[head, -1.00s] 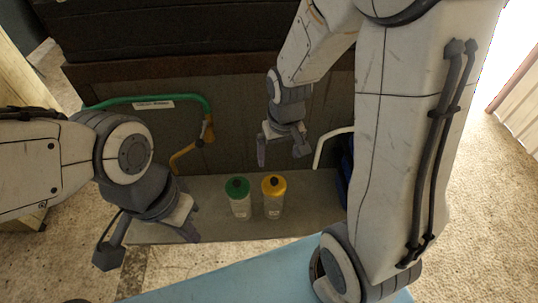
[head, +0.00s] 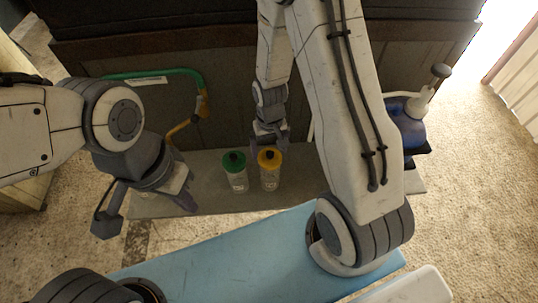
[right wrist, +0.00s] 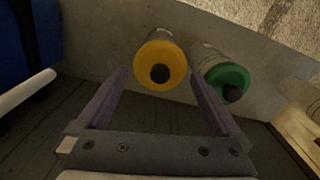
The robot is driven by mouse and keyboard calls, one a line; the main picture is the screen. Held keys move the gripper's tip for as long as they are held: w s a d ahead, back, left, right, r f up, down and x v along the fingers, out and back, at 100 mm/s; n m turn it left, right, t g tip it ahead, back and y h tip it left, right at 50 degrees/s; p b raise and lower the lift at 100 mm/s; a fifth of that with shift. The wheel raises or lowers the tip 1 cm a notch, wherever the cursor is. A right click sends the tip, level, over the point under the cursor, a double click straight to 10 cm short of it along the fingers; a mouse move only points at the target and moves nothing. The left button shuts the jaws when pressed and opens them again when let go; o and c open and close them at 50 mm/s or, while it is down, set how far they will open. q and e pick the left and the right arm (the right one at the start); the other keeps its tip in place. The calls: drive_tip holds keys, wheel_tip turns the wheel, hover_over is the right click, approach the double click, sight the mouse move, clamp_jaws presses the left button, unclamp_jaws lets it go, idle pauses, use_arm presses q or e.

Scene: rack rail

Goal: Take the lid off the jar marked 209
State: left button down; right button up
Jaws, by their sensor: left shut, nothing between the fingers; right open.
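Two pale jars stand upright side by side on a grey shelf, one with a green lid (head: 234,161) and one with a yellow lid (head: 269,158). Each lid has a dark knob. Their labels are too small to read, so I cannot tell which is 209. My left gripper (head: 187,202) is shut and empty, left of the jars.
The grey shelf (head: 215,197) has bare room left of the jars. A green bent tube (head: 165,73) with a yellow end is at the dark panel behind. A blue container (head: 408,128) stands at the right end. A light blue surface (head: 225,258) lies in front.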

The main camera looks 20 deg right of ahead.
drive_tip(key=shift+f, duration=1.05)
drive_tip(key=c, duration=1)
drive_tip(key=shift+r, duration=0.1)
